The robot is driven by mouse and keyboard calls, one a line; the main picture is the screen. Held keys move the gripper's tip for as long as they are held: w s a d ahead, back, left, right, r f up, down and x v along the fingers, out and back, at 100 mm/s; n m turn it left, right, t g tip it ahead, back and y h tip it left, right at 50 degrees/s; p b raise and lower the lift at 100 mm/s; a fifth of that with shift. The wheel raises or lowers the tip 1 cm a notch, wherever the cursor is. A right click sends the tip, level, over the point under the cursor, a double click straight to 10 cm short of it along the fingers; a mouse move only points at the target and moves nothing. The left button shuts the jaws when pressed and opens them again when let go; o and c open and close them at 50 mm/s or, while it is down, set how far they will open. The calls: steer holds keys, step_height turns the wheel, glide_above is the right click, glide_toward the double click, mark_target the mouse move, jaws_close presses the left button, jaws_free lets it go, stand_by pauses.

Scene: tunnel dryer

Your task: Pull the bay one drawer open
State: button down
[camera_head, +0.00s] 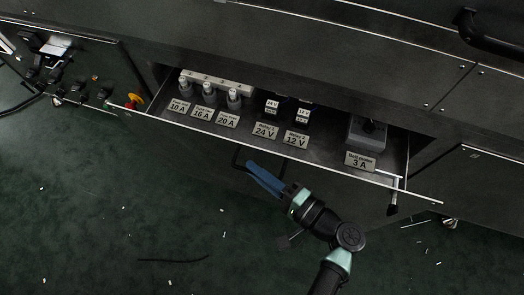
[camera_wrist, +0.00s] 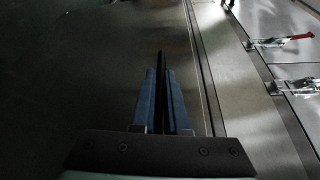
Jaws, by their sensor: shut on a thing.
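The drawer (camera_head: 325,150) stands pulled out from the dark cabinet, so its inside is in view from above. Its dark bar handle (camera_head: 238,157) is on the front, left of the middle. My gripper (camera_head: 252,168), with blue fingers, is shut on the handle. In the wrist view the fingers of my gripper (camera_wrist: 163,78) close around the dark handle bar (camera_wrist: 162,58). The fingertips hide part of the handle.
The drawer holds several fuses (camera_head: 208,92) at the left, labelled relay places, and a grey block (camera_head: 367,134) at the right. A red emergency button (camera_head: 131,104) is on the left panel. Toggle clamps (camera_wrist: 283,42) show in the wrist view. Debris lies on the green floor.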

steer(key=s+a+p, duration=0.2)
steer(key=s, duration=0.6)
steer(key=s+a+p, duration=0.3)
steer(key=s, duration=0.4)
steer(key=shift+s+p, duration=0.3)
steer(key=shift+s, duration=0.05)
steer(key=c, duration=0.9)
jaws_free()
steer(key=shift+p+v, duration=0.5)
steer(key=shift+v, duration=5.95)
